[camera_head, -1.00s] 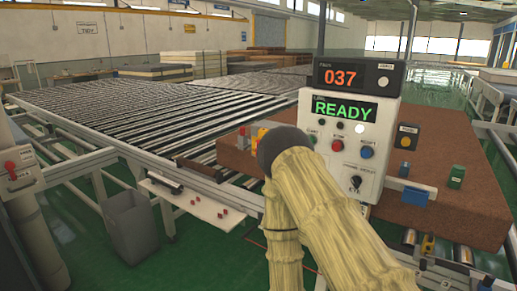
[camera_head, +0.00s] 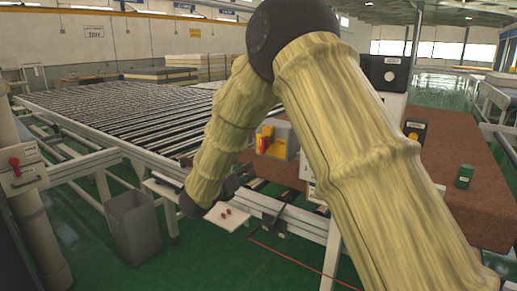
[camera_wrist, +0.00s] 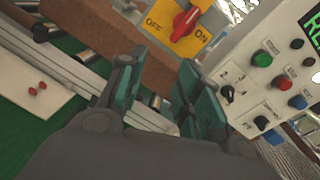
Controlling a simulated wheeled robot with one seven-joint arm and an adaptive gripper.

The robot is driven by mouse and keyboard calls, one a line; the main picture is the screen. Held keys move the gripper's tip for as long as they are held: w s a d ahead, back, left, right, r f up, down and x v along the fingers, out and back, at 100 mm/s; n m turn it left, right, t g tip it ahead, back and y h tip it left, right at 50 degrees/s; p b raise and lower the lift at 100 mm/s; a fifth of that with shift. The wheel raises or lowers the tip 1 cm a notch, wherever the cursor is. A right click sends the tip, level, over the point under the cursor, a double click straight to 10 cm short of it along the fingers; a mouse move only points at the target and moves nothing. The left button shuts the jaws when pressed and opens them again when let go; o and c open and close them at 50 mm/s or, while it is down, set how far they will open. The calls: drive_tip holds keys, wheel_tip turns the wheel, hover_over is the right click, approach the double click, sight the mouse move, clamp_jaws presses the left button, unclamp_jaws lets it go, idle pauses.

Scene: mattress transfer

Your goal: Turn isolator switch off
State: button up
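The isolator switch is a yellow plate with a red handle (camera_wrist: 185,22) at the top of the wrist view, marked OFF on its left and ON on its right. The handle lies diagonally between the two words. In the head view the switch (camera_head: 265,138) shows small, on a grey box between my arm links. My gripper (camera_wrist: 158,72) has its two teal fingers spread with nothing between them. It points toward the switch, apart from it. In the head view my arm covers much of the middle and the gripper is hard to make out.
A control panel (camera_wrist: 270,75) with buttons and a rotary selector is close on the right in the wrist view; my arm mostly hides it in the head view. A brown mattress (camera_head: 455,150) lies behind. A white shelf (camera_wrist: 35,85) with red pieces is at left. A grey bin (camera_head: 133,227) stands on the floor.

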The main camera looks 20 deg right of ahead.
sight(261, 143)
wheel_tip(261, 143, up, 7)
drive_tip(key=m+g+h, duration=0.1)
drive_tip(key=m+h, duration=0.1)
drive_tip(key=m, duration=0.3)
drive_tip(key=p+x, duration=0.1)
drive_tip(key=x, duration=0.5)
drive_tip(key=p+x, duration=0.1)
drive_tip(key=x, duration=0.3)
drive_tip(key=shift+w+a+f+p, duration=0.15)
drive_tip(key=shift+w+f+p, duration=0.1)
drive_tip(key=shift+p, duration=0.05)
clamp_jaws()
